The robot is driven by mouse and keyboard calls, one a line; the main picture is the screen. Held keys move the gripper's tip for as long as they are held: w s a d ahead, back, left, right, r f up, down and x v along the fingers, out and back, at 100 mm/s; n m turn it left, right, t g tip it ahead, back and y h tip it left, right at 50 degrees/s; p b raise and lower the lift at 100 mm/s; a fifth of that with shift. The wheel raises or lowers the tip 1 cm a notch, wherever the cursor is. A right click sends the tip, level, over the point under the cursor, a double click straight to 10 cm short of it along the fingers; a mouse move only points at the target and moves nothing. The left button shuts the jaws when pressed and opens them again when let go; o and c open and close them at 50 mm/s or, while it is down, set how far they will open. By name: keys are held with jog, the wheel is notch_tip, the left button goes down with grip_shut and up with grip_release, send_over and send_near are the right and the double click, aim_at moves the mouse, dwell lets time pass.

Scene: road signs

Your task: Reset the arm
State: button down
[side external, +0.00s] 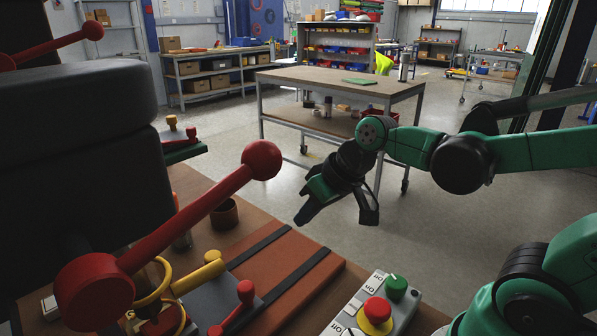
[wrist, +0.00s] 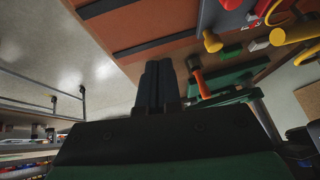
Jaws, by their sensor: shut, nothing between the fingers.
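My gripper (side external: 338,195) hangs in the air in the middle of the side view, to the right of the brown workbench top (side external: 190,185), pointing down. It is black and green. In the wrist view its black fingers (wrist: 157,72) lie close together, with nothing seen between them. It looks apart from everything around it. My green and black arm reaches in from the right.
A control box (side external: 375,308) with red and green knobs stands at the bench's near edge. A red-knobbed lever (side external: 190,225) rises on the left beside a black padded block (side external: 80,160). A wheeled table (side external: 340,80) stands behind; grey floor (side external: 460,240) lies open.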

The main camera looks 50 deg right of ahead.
jog(key=shift+s+d+r+t+h, duration=0.1)
jog(key=shift+s+t+h, duration=0.25)
jog(key=shift+s, duration=0.3)
jog(key=shift+s+d+r+t+h, duration=0.1)
jog(key=shift+s+t+h, duration=0.05)
jog(key=shift+s+h, duration=0.4)
jog(key=shift+s, duration=0.1)
dwell(0.9)
